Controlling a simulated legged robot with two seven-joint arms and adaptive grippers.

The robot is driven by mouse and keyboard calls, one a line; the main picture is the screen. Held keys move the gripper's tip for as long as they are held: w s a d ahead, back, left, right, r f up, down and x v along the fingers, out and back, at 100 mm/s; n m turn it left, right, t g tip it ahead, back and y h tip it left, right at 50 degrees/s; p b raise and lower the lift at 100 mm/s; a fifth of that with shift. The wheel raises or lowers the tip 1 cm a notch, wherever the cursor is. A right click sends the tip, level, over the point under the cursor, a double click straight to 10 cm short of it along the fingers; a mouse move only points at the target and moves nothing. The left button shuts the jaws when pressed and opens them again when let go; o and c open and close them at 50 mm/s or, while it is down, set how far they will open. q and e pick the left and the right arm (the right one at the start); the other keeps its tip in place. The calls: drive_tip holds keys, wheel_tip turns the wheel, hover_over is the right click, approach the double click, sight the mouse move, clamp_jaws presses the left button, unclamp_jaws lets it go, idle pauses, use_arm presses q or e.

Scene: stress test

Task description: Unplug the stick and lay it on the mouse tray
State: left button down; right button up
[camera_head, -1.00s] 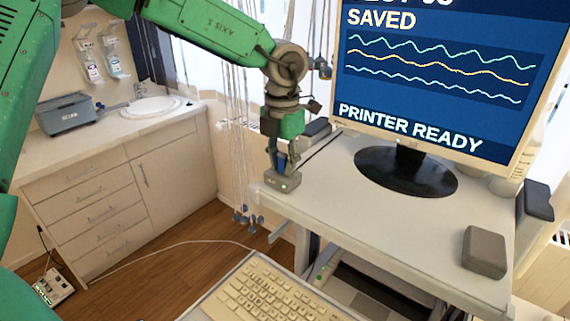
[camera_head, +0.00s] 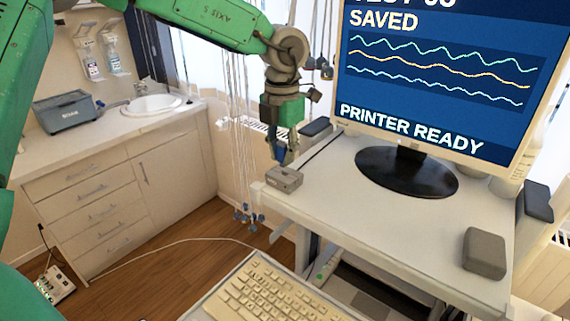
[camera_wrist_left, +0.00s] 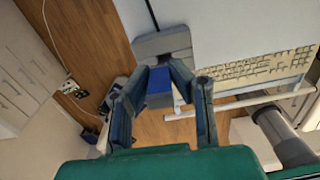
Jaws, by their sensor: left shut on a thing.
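My left gripper (camera_head: 281,156) is shut on the blue stick, just above a small grey box (camera_head: 284,179) at the desk's left front corner. In the left wrist view the blue stick (camera_wrist_left: 158,88) sits between the two fingertips, and the grey box (camera_wrist_left: 164,43) lies beyond it. The stick is mostly hidden by the fingers in the head view. Its lower end looks clear of the box, but the gap is small and hard to judge. I cannot pick out the mouse tray with certainty. My right gripper is not in view.
A monitor (camera_head: 440,65) stands on the desk (camera_head: 375,222), with a grey block (camera_head: 485,252) at its right front. A keyboard (camera_head: 262,293) lies lower, in front of the desk. Hanging cords (camera_head: 238,140) are left of my gripper. The desk's middle front is clear.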

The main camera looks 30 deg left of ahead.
use_arm(q)
drive_tip(key=shift+d+r, duration=0.1)
drive_tip(key=shift+r, duration=1.6)
